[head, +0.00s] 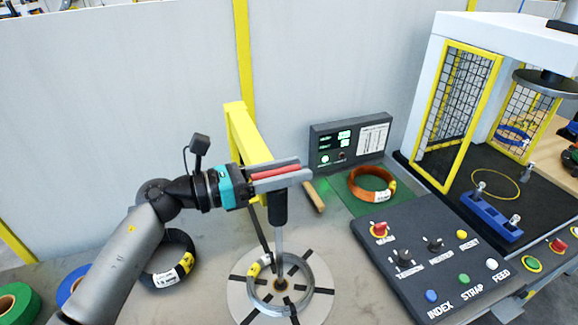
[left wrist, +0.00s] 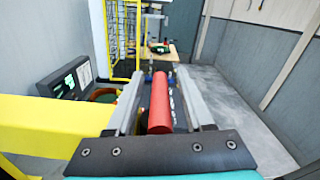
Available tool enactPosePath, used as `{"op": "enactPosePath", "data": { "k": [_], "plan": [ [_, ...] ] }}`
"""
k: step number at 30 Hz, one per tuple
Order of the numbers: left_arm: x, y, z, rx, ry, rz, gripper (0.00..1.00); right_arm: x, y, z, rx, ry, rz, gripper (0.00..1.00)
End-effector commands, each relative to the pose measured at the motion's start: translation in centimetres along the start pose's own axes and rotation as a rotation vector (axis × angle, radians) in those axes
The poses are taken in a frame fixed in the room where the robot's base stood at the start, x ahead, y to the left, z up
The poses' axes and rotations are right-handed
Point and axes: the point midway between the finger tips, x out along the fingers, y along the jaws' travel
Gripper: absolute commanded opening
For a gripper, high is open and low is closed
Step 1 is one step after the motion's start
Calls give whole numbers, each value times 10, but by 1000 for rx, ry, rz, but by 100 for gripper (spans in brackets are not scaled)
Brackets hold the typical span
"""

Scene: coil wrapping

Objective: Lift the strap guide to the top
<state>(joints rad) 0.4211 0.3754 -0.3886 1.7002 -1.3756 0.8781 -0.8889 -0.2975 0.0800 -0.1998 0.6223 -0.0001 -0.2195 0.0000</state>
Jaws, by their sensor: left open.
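The strap guide appears to be the upright with a red handle (head: 275,172), a black sleeve (head: 279,208) and a thin rod reaching down to the coil. My left gripper (head: 304,170) is open at the red handle, with one grey finger on each side. In the left wrist view the red handle (left wrist: 160,105) lies lengthwise between the fingers, with narrow gaps visible. A grey wire coil (head: 306,301) with a yellow and white tag lies on the round turntable (head: 240,304) below. My right gripper is not in view.
A yellow post and arm (head: 243,135) stand just behind the handle. To the right are a display box (head: 325,150), an orange coil (head: 368,194) on a green mat, a control panel (head: 400,285) and a fenced machine (head: 425,110). A black coil (head: 160,279) lies left, near my arm.

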Motion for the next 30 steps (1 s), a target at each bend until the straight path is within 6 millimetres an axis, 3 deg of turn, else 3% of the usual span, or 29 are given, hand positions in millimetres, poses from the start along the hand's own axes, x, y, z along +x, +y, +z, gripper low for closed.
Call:
{"op": "enactPosePath", "data": {
  "k": [6,20,30],
  "plan": [
    [0,0,0,0,0,0,52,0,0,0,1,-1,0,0],
    [0,0,0,0,0,-1,0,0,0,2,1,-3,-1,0],
    [0,0,0,-1,0,-1,0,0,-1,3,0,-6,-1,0]
  ]
}}
